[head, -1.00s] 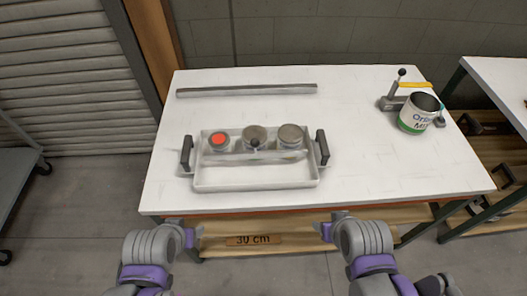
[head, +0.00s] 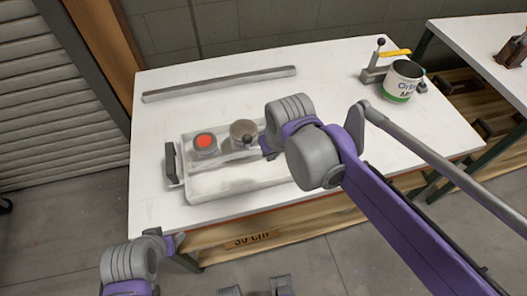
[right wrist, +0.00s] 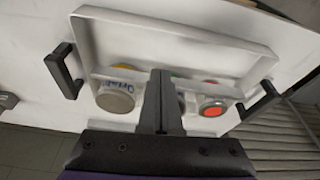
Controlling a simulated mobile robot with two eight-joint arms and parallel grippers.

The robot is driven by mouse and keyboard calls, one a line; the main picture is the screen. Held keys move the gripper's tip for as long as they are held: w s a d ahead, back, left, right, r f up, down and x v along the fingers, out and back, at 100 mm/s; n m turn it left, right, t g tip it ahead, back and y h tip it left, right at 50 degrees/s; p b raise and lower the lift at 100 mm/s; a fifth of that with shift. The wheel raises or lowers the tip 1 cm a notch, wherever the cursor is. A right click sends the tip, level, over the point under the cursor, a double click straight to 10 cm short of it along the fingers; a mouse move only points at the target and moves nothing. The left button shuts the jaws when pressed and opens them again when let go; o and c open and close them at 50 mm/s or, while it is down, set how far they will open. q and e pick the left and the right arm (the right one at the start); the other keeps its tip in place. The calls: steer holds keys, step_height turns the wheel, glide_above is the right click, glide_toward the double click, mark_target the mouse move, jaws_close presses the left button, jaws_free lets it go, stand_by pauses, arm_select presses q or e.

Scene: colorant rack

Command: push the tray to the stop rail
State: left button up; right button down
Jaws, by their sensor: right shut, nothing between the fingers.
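The white tray (head: 230,180) lies on the white table, its near part empty. The stop rail (head: 220,84), a long grey bar, lies apart from it toward the table's far edge. In the tray's far part stand a red-topped can (head: 204,144) and a grey-topped can (head: 243,131); my right arm hides the third can and right handle there. My right gripper (head: 268,148) is shut and empty, over the tray. In the right wrist view its fingers (right wrist: 161,78) overlap the tray (right wrist: 175,45); contact is unclear. My left gripper (head: 174,241) is off the table's near edge, its jaws unclear.
A labelled white and green tin (head: 402,84) and a clamp-like fixture with a yellow handle (head: 380,68) stand at the table's far right. Bare tabletop lies between tray and rail. A second table (head: 480,45) stands at the right.

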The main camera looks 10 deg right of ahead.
steer(key=b, duration=0.1)
glide_toward(263, 166)
steer(key=f, duration=0.1)
steer(key=s+f, duration=0.1)
steer(key=shift+d+f, duration=0.2)
steer(key=shift+f, duration=0.1)
steer(key=w, duration=0.3)
steer(key=shift+a, duration=0.2)
steer(key=shift+w+a, duration=0.1)
steer(key=shift+w, duration=0.35)
